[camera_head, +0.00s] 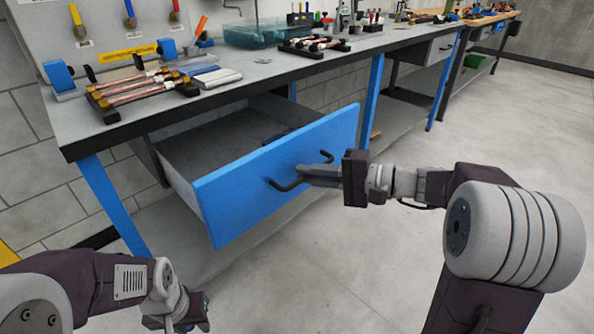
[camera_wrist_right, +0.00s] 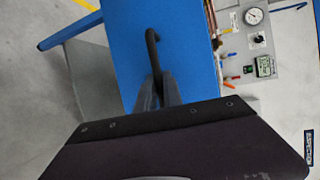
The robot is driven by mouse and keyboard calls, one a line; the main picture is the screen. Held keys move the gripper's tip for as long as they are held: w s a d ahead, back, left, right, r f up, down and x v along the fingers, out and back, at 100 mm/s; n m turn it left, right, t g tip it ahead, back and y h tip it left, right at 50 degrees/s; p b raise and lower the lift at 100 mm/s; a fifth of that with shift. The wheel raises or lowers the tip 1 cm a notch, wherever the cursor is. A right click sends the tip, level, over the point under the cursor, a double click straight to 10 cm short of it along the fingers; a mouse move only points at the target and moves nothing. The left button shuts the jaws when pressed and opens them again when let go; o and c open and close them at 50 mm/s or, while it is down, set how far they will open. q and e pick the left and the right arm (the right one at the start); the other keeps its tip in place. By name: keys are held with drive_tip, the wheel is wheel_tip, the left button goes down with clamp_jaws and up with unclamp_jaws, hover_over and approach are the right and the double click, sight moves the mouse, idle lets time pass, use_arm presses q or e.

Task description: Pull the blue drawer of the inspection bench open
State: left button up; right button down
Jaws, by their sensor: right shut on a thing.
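The blue drawer (camera_head: 235,203) hangs under the grey bench (camera_head: 270,82) and stands well out from it, its grey inside (camera_head: 205,150) showing. Its dark bar handle (camera_head: 285,187) is on the blue front. My right gripper (camera_head: 308,175) is shut on the handle at the front of the drawer. In the right wrist view the fingers (camera_wrist_right: 158,95) meet around the dark handle (camera_wrist_right: 151,45) against the blue front (camera_wrist_right: 185,45). My left gripper (camera_head: 190,315) is low at the bottom edge, away from the drawer, and its fingers are hard to make out.
Copper tubes on a dark rack (camera_head: 140,92) lie on the bench top, beside a blue clamp (camera_head: 60,75). Blue bench legs (camera_head: 112,205) stand below. The grey floor (camera_head: 370,255) in front of the drawer is clear apart from my arms.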

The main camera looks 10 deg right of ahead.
drive_tip(key=shift+s+d, duration=0.45)
drive_tip(key=shift+s, duration=0.15)
drive_tip(key=c, duration=1.5)
unclamp_jaws()
drive_tip(key=p+v, duration=0.3)
drive_tip(key=v, duration=0.6)
